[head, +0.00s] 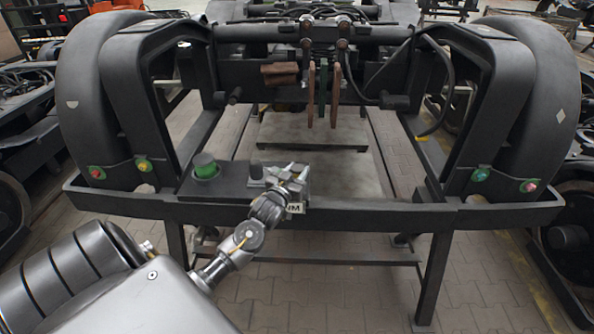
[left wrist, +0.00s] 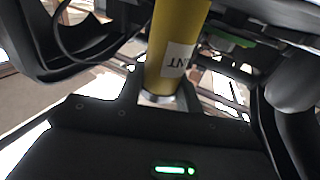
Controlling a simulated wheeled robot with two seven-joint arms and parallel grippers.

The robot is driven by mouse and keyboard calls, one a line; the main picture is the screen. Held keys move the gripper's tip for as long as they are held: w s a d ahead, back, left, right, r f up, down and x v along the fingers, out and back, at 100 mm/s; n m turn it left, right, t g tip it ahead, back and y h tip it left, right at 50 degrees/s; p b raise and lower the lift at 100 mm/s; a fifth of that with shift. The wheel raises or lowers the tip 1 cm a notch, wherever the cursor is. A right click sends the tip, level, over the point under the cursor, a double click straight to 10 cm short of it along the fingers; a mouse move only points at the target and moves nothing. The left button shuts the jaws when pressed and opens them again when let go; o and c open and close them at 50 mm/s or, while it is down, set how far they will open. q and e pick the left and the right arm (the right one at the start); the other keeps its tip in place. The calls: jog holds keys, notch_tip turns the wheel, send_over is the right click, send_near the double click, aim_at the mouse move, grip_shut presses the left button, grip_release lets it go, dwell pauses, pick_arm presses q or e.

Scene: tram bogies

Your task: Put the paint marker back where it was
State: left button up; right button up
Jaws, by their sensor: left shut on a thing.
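The paint marker (left wrist: 178,28) is a thick yellow tube in the left wrist view, with a white label that shows part of a word. Its lower end stands between the fingers of my left gripper (head: 287,174), which is shut on it. In the head view the gripper is over the right part of a dark box (head: 225,181) on the front beam, and I cannot make out the marker there. I cannot tell whether the marker touches anything besides the gripper. My right gripper is not in view.
A green-topped round part (head: 205,166) and a small dark cylinder (head: 256,170) stand on the box, left of my gripper. The black bogie front beam (head: 400,213) runs across, with wheels at both sides. Brown hanging parts (head: 311,95) are behind; the right beam top is mostly clear.

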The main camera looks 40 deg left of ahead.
pick_arm(q)
jog(key=shift+f, duration=0.1)
jog(key=o, duration=0.9)
jog(key=shift+o, duration=0.7)
jog(key=b+v, duration=0.1)
jog(key=v, duration=1.1)
jog(key=shift+b, duration=0.4)
